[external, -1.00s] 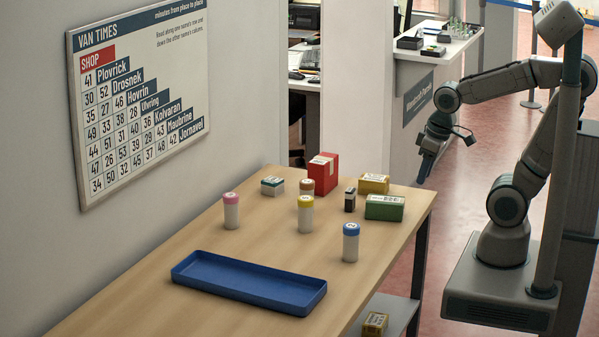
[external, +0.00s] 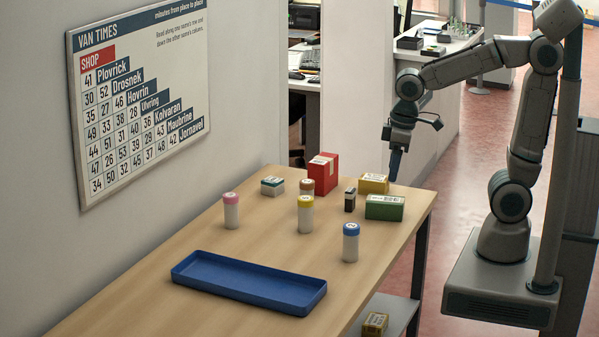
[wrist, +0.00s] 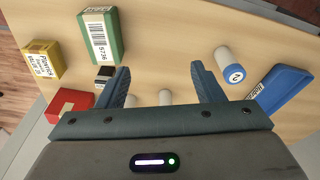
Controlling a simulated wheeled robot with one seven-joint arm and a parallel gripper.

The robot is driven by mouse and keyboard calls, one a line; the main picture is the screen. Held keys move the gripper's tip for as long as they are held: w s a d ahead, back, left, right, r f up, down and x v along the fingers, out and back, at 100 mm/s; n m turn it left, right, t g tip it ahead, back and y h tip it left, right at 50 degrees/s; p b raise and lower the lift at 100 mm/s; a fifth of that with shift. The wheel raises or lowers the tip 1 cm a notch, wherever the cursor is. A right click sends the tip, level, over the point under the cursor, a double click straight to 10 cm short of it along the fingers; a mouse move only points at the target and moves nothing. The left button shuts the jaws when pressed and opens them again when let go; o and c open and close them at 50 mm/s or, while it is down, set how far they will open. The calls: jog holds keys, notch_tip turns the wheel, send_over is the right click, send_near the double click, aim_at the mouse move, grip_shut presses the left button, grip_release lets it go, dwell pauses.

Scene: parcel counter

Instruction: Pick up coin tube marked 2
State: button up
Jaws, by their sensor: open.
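The coin tube marked 2 (external: 351,244) is a white cylinder with a blue cap, upright near the front edge of the counter. In the wrist view the tube (wrist: 225,60) shows its 2 on the cap, right of my right finger and outside the jaws. My gripper (external: 394,176) is open and empty, pointing down above the counter's far right end, near the yellow and green boxes and apart from the tube. Its two spread fingers (wrist: 160,75) show in the wrist view.
A yellow-capped tube (external: 305,216), a pink-capped tube (external: 231,212) and a brown-capped tube (external: 307,188) stand farther left. A red box (external: 324,172), green box (external: 384,207), yellow box (external: 373,184) and dark box (external: 350,200) stand behind. A blue tray (external: 248,292) lies in front.

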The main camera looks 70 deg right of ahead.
jog(key=w+a+n+g, duration=0.1)
jog(key=w+a+n, duration=0.2)
jog(key=a, duration=0.4)
jog(key=n+p, duration=0.1)
jog(key=n, duration=0.1)
send_over(351, 238)
jog(key=d, duration=0.2)
jog(key=shift+w+f+g, duration=0.1)
jog(key=shift+w+g, duration=0.25)
jog(key=shift+g, duration=0.05)
notch_tip(351, 238, down, 13)
jog(key=shift+s+f+p, duration=0.1)
jog(key=shift+f+p, duration=0.05)
jog(key=shift+p, duration=0.65)
jog(key=c, duration=1.2)
jog(key=shift+o, duration=0.2)
